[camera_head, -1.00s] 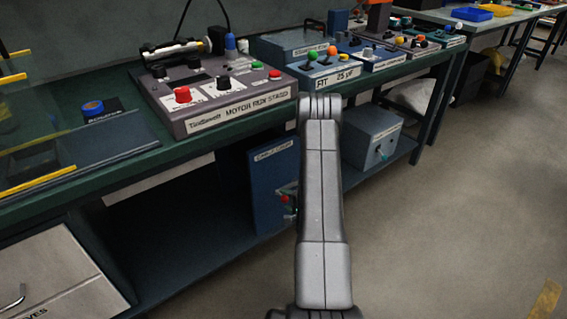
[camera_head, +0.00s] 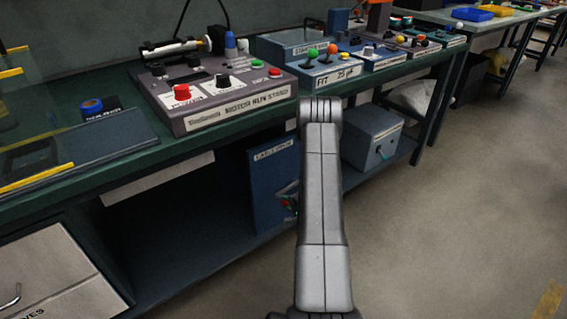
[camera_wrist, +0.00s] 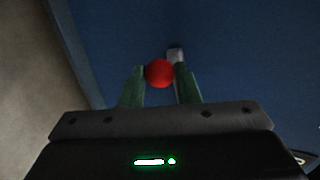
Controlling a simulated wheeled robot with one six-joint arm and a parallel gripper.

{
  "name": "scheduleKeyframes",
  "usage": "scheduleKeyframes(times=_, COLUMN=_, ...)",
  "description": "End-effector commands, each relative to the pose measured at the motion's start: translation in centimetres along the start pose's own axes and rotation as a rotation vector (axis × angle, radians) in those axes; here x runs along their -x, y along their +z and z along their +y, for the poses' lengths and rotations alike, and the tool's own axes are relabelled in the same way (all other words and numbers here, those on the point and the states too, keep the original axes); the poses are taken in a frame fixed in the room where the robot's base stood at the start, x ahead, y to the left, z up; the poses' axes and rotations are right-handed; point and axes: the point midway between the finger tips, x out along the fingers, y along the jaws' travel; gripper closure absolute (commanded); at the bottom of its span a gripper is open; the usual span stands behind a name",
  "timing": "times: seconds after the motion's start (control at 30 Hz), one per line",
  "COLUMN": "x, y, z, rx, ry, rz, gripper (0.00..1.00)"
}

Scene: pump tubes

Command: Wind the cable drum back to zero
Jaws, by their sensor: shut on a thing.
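The cable drum box (camera_head: 270,184) is a blue cabinet on the lower shelf under the bench, with a pale label near its top. Its blue face also fills most of the wrist view (camera_wrist: 240,70). My gripper (camera_wrist: 160,75) has two green fingers shut on a red ball knob (camera_wrist: 158,73). A grey metal piece (camera_wrist: 175,54) shows just behind the knob. In the head view my arm covers the right side of the box, and my gripper (camera_head: 290,198) is partly hidden beside it. The drum's reading is not visible.
A motor run stand (camera_head: 215,95) with knobs sits on the bench above. A grey-blue box (camera_head: 372,138) with a small crank stands on the lower shelf right of my arm. A drawer unit (camera_head: 60,275) is at lower left. The floor at right is clear.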

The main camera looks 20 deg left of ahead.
Motion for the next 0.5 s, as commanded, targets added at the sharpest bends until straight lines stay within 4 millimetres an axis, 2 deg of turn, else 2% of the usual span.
scheduleKeyframes(times=0.27, x=0.0, y=0.0, z=0.3, rx=-0.002, ry=0.003, rz=0.0, gripper=0.84)
scheduleKeyframes(times=0.5, x=-0.6, y=-0.3, z=1.5, rx=-0.003, ry=0.004, rz=0.0, gripper=0.84)
